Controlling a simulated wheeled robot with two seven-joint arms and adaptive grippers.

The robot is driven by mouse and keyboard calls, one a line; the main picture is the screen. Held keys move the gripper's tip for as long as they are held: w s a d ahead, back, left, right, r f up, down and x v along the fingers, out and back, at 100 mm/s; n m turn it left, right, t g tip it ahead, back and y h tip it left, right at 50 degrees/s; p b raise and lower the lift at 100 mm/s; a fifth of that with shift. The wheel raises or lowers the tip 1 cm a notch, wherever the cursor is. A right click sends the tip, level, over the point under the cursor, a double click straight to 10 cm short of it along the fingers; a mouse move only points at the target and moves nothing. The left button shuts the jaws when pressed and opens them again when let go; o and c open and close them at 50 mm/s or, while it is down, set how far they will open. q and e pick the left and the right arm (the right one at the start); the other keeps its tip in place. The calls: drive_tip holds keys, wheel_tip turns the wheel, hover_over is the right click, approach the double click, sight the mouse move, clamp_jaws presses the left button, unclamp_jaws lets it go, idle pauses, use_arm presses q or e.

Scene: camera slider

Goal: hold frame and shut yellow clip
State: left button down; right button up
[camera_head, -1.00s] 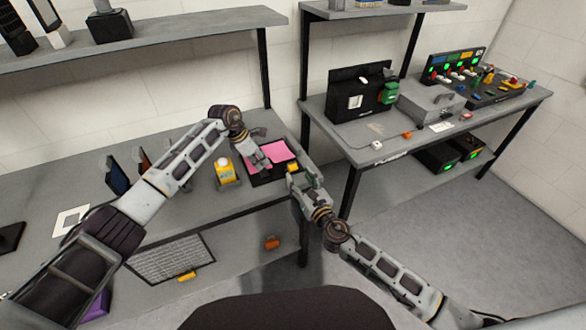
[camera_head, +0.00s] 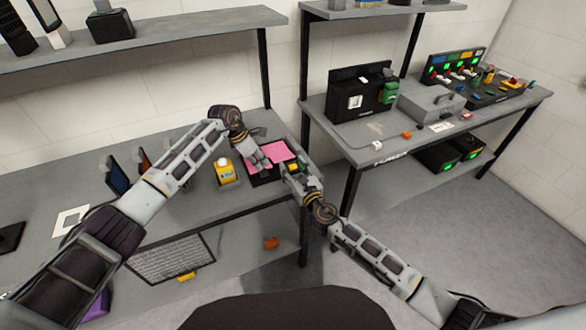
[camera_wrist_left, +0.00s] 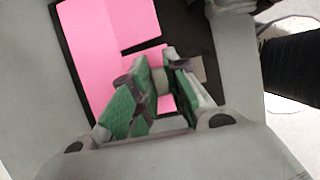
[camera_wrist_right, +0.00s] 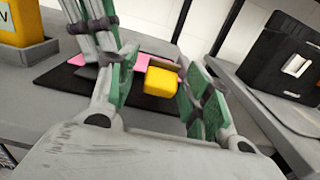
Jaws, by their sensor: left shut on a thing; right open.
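The frame, a black mat-like piece with a pink inner area (camera_head: 283,152), lies on the left table. In the left wrist view its pink part (camera_wrist_left: 110,40) shows around my left gripper (camera_wrist_left: 160,82), which is shut on a small grey part of the frame. In the head view my left gripper (camera_head: 262,160) sits at the frame's left side. The yellow clip (camera_wrist_right: 160,82) is a small yellow block at the frame's right edge. In the right wrist view it stands between the open fingers of my right gripper (camera_wrist_right: 155,85). I cannot tell whether the fingers touch it.
Dark upright panels (camera_head: 117,176) stand further left. A gap of open floor separates this table from the right table (camera_head: 350,132), which carries a black box (camera_head: 362,92) and a grey case (camera_head: 432,101).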

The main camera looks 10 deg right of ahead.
drive_tip(key=shift+c, duration=0.3)
drive_tip(key=c, duration=1)
